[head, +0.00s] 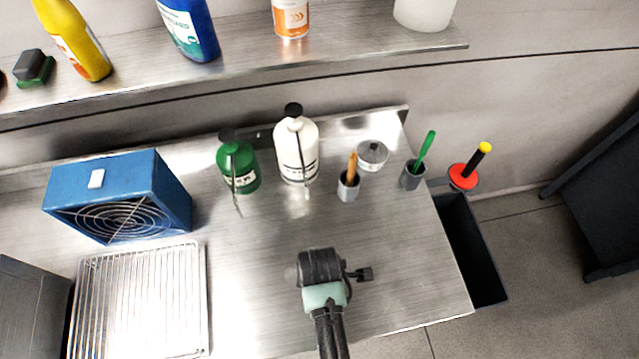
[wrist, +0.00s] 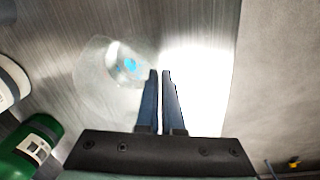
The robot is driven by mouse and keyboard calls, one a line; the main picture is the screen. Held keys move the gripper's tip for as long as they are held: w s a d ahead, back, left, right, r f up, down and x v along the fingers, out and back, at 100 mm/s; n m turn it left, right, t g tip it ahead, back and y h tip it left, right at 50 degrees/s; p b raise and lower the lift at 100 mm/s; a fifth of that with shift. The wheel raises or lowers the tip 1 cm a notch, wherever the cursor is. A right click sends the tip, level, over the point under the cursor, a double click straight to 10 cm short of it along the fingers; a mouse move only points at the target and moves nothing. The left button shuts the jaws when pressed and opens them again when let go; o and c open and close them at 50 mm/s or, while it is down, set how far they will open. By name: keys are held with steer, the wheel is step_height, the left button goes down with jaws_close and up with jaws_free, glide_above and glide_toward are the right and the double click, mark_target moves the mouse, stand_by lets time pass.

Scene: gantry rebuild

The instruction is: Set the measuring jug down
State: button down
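The measuring jug (wrist: 100,82) is clear, with blue markings, and shows left of my fingertips in the wrist view. Its right side reaches the fingers. My gripper (wrist: 159,73) has its two dark fingers close together with a thin gap, shut on the jug's near edge or handle; the exact contact is hard to see. In the head view my gripper (head: 320,268) is above the front right part of the steel bench (head: 410,265). The jug is mostly hidden there under my wrist. I cannot tell whether its base touches the bench.
A green bottle (head: 238,168), white bottle (head: 297,150), grey cup with a brush (head: 348,190), lidded tin (head: 372,155) and another grey cup (head: 411,178) stand along the back. A blue fan box (head: 120,195) and wire rack (head: 140,300) are left. Bench right of my gripper is clear.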

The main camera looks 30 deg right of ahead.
steer(key=c, duration=1.4)
jaws_free()
steer(key=shift+f, duration=0.1)
steer(key=shift+c, duration=0.2)
steer(key=o, duration=0.4)
steer(key=r, duration=0.8)
steer(key=r+b, duration=0.1)
steer(key=r, duration=0.3)
steer(key=shift+s+a+r, duration=0.15)
steer(key=shift+s, duration=0.25)
